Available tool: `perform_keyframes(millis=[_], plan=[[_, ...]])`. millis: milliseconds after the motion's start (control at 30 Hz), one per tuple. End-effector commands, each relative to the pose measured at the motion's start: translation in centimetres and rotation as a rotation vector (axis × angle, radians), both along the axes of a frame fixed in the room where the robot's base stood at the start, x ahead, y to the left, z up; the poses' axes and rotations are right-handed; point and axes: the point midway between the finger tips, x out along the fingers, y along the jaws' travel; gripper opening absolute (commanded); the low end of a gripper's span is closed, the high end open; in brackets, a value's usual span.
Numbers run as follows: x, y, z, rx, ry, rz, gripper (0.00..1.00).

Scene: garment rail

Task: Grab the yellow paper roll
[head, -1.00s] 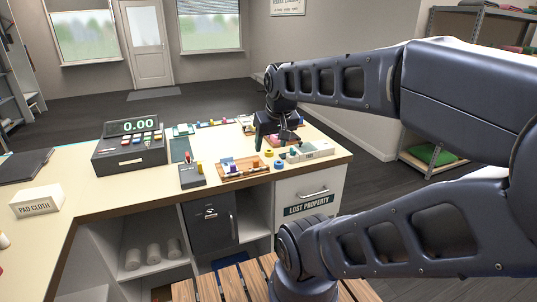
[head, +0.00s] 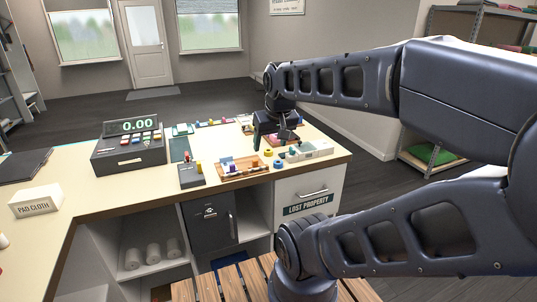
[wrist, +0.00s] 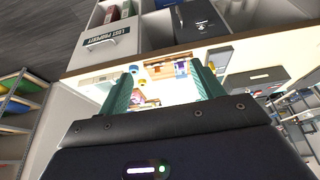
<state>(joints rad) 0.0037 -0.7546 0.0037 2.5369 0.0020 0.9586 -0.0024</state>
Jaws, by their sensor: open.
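The small yellow paper roll (head: 268,153) stands on the counter near its right front corner. A blue roll (head: 277,163) stands just in front of it. My gripper (head: 277,144) is open and empty above the counter, pointing down, slightly behind and above the yellow roll. In the wrist view the yellow roll (wrist: 141,83) shows between my fingers (wrist: 161,70), nearer the left one. The blue roll also shows there (wrist: 133,69). I cannot tell the exact height of my fingertips above the counter.
A wooden tray with small items (head: 243,171) lies left of the rolls. A pale tray (head: 318,151) lies to the right. The lost property drawer (head: 308,190) is below the counter edge.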

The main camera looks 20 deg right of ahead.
Motion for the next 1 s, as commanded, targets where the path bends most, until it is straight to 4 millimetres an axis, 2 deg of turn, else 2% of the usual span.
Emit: perform_keyframes(millis=[167,267,600,1000], plan=[[0.4,-0.1,0.1,0.002,0.003,-0.011,0.67],[1.7,-0.5,0.3,0.008,0.01,-0.044,0.67],[9.7,-2.9,0.2,0.033,0.041,-0.254,0.67],[19.6,-6.0,-2.3,0.042,0.058,-0.506,0.67]])
